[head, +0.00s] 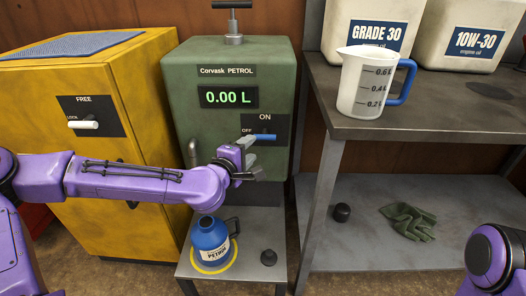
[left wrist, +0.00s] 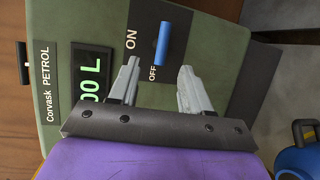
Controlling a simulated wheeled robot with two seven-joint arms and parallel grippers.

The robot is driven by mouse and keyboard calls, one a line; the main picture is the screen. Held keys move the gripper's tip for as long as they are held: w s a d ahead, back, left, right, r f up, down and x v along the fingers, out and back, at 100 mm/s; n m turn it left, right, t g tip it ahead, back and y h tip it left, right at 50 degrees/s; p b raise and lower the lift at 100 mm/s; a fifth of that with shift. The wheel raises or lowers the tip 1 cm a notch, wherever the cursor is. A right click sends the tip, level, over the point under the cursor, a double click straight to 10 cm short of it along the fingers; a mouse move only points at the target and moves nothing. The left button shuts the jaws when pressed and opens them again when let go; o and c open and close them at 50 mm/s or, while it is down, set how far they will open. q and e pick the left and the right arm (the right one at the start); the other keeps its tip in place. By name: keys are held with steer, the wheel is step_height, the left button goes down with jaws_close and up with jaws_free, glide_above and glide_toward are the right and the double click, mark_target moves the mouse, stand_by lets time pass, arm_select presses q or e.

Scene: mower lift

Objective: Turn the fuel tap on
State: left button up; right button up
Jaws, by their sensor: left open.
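The fuel tap (head: 262,137) is a blue lever on a black plate on the front of the green Corvask PETROL pump (head: 185,110). It lies horizontal, with ON printed above it and OFF by its left end. It also shows in the left wrist view (left wrist: 163,43), just beyond the fingertips and roughly in line with the gap between them. My left gripper (head: 251,157) is open and empty in front of the plate, close below the tap; it also shows in the left wrist view (left wrist: 160,68). My right gripper is out of view.
A blue petrol can (head: 210,238) stands open on the low stand under the pump, with a black cap (head: 268,257) beside it. A yellow cabinet (head: 130,75) is at left. A metal bench (head: 430,118) at right bears a measuring jug (head: 360,85) and oil containers.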

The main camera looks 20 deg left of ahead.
mark_target(264, 138)
arm_select(q)
steer(key=b+x, duration=0.1)
steer(key=x, duration=0.8)
steer(key=shift+w+f, duration=0.15)
jaws_close()
